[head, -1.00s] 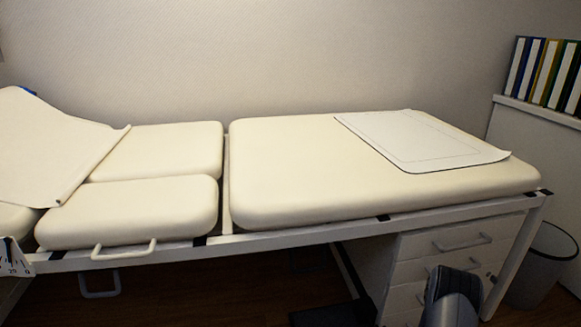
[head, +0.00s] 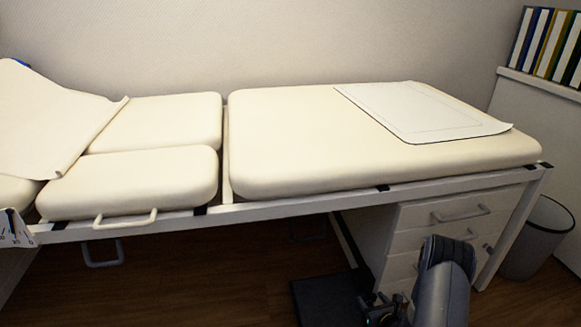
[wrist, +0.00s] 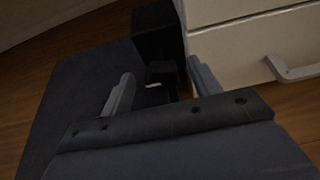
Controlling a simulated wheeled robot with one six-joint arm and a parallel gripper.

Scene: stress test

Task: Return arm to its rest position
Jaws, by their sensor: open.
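My gripper shows in the wrist view (wrist: 160,88), with its two fingers apart and nothing between them. It is above a dark flat base on the floor (wrist: 75,100), beside a white drawer cabinet (wrist: 240,20). In the head view my arm rises at the bottom right, in front of the drawers, and my gripper (head: 383,308) is partly seen low beside it at the bottom edge. Its fingertips are hard to make out there.
A cream examination couch (head: 380,150) on a white frame spans the view, with a white sheet (head: 425,110) on its right. The drawer cabinet (head: 440,225) stands under it. A grey bin (head: 537,238) is at the right. Binders (head: 545,45) stand on a white cupboard (head: 535,110). Brown floor lies open at lower left.

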